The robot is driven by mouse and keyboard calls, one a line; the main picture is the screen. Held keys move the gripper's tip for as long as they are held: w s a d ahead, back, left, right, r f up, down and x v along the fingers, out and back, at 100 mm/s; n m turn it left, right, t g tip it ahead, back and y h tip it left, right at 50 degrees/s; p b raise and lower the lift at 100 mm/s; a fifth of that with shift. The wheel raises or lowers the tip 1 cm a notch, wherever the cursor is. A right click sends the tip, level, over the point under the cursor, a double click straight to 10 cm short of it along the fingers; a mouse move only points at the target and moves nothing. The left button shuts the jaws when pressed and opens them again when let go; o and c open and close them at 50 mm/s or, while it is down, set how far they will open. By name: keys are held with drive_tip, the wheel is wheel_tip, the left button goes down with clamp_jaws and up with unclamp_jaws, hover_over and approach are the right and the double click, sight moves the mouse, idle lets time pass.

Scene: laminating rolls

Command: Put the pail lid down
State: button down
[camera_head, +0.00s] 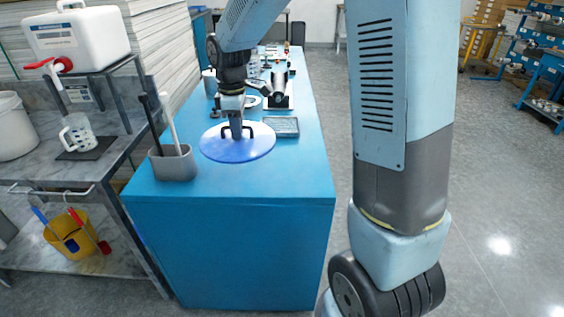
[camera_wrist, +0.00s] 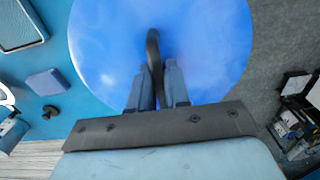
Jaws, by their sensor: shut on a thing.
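The pail lid (camera_head: 237,152) is a round, glossy blue disc with a dark arched handle in its middle. In the head view it appears level over the near part of the blue counter (camera_head: 230,188). My gripper (camera_head: 236,134) points down at it, shut on the handle. In the wrist view the two fingers (camera_wrist: 157,88) sit on either side of the handle, and the lid (camera_wrist: 205,45) fills the upper middle. Its right side there borders grey floor. I cannot tell whether its underside touches the counter or hangs above it.
A grey holder (camera_head: 174,163) with a black and a white stick stands left of the lid. A dark-rimmed tray (camera_head: 281,127) lies right behind it. Machine parts (camera_head: 280,90) stand farther back. The counter's front strip is bare.

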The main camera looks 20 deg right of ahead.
sight(266, 130)
drive_tip(key=shift+d, duration=0.1)
drive_tip(key=d+f, duration=0.1)
drive_tip(key=d, duration=0.1)
drive_tip(key=w+d+f, duration=0.1)
drive_tip(key=d, duration=0.2)
drive_tip(key=w+d+f, duration=0.1)
drive_tip(key=d, duration=0.2)
drive_tip(key=shift+d+f, duration=0.1)
drive_tip(key=shift+f, duration=0.3)
drive_tip(key=d+f, duration=0.2)
drive_tip(key=w+d+f, duration=0.1)
drive_tip(key=d+f, duration=0.1)
drive_tip(key=shift+f, duration=0.3)
drive_tip(key=shift+d+f, duration=0.45)
drive_tip(key=shift+f, duration=0.1)
drive_tip(key=shift+w+d+f, duration=0.1)
drive_tip(key=shift+d+f, duration=0.1)
drive_tip(key=shift+f, duration=1.6)
drive_tip(key=c, duration=1.1)
unclamp_jaws()
